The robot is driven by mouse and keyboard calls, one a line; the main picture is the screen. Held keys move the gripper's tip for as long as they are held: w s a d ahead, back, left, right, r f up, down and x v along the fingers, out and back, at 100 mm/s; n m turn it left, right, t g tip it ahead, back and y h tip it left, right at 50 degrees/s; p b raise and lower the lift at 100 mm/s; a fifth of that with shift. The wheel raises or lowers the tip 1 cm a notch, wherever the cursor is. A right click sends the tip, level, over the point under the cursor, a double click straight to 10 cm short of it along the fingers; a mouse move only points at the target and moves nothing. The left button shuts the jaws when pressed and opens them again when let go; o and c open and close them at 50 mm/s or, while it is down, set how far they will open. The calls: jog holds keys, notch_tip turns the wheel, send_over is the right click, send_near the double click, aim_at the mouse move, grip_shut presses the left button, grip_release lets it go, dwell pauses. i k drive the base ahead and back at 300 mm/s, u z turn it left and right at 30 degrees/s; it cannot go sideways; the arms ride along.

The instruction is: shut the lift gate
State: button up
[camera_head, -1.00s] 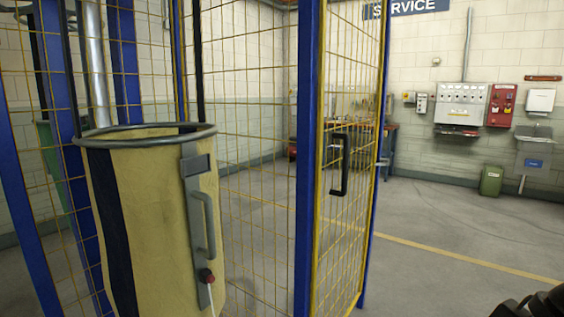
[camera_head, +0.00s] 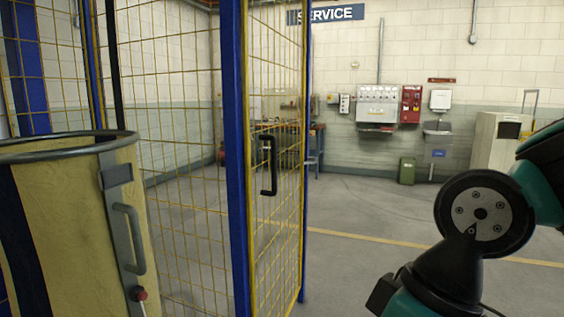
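The lift gate (camera_head: 285,215) is a tall panel of yellow wire mesh in a yellow frame, left of centre, seen at a steep angle. A black D-shaped handle (camera_head: 268,165) is on its near side. A blue post (camera_head: 237,160) stands just left of the gate's near edge, and another blue post (camera_head: 306,130) is at its far edge. I cannot tell how far the gate stands from its shut position. My arm shows at the lower right, well apart from the gate and handle. My gripper is not in view.
Beyond are a green bin (camera_head: 407,170), wall boxes (camera_head: 377,105) and a pale cabinet (camera_head: 497,140). The floor right of the gate is clear.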

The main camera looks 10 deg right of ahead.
aim_at(245, 55)
jog(key=z, duration=0.05)
jog(key=i, duration=1.05)
jog(key=z, duration=0.3)
